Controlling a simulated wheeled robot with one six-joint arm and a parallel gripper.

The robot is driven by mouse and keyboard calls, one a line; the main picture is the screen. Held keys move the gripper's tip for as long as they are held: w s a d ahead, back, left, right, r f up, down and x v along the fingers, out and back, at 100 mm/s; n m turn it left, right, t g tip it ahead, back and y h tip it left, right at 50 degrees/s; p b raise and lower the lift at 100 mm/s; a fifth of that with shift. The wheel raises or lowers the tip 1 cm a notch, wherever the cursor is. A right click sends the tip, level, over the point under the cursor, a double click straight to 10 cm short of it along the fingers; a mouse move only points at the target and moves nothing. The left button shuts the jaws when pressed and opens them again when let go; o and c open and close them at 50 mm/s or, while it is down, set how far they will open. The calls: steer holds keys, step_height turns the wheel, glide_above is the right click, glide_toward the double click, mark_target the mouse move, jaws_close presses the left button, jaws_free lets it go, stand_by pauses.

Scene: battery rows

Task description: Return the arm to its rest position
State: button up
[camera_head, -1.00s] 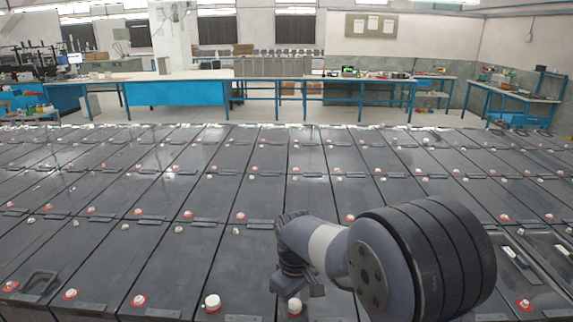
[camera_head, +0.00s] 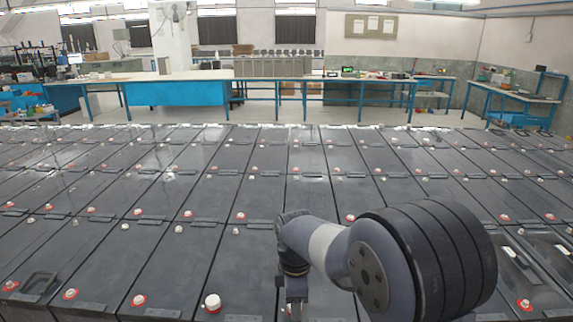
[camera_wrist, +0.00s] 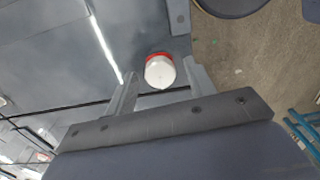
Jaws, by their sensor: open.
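My arm reaches out over rows of dark grey batteries (camera_head: 180,262) in the head view. My gripper (camera_head: 296,306) hangs from its end near the bottom edge, pointing down. In the wrist view my gripper (camera_wrist: 160,72) shows two grey fingers spread apart. A white cap with a red ring (camera_wrist: 160,72) appears in the gap between them, on a battery top. The jaws are not closed on it; the height between fingers and cap is unclear. In the head view the gripper mostly hides this cap.
Another tall white cap (camera_head: 212,302) stands on the battery to the left. Small red-ringed caps dot the rows. A black handle (camera_head: 40,283) lies at the far left. Blue-legged workbenches (camera_head: 180,92) stand beyond the batteries. Bare floor (camera_wrist: 245,60) shows in the wrist view.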

steer(key=n, duration=0.6)
stand_by(0.7)
